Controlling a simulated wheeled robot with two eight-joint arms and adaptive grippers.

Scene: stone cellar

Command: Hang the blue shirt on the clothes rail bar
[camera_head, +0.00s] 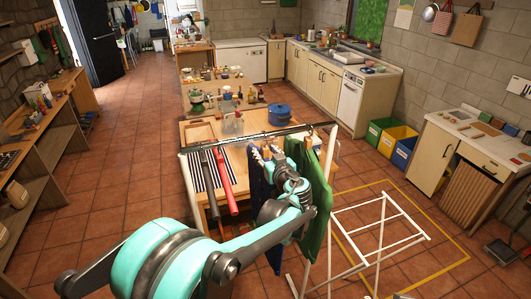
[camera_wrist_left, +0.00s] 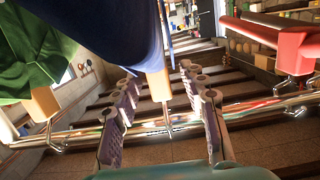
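The blue shirt (camera_head: 257,184) hangs on a wooden hanger at the clothes rail bar (camera_head: 232,142), left of a green garment. My left gripper (camera_head: 268,156) is at the bar by the shirt's top; my arm hides part of the shirt. In the left wrist view the blue cloth (camera_wrist_left: 95,28) fills the top, with the wooden hanger (camera_wrist_left: 158,84) and its metal hook at the bar (camera_wrist_left: 70,133). The hook lies between the two spread fingers (camera_wrist_left: 162,112), apart from both. My right gripper is not in view.
A green garment (camera_head: 320,205) hangs close on the right. A red garment (camera_head: 223,178) and a dark one (camera_head: 209,182) hang on the left. A table (camera_head: 240,160) stands behind the rail. A white frame (camera_head: 382,228) stands on the floor at right.

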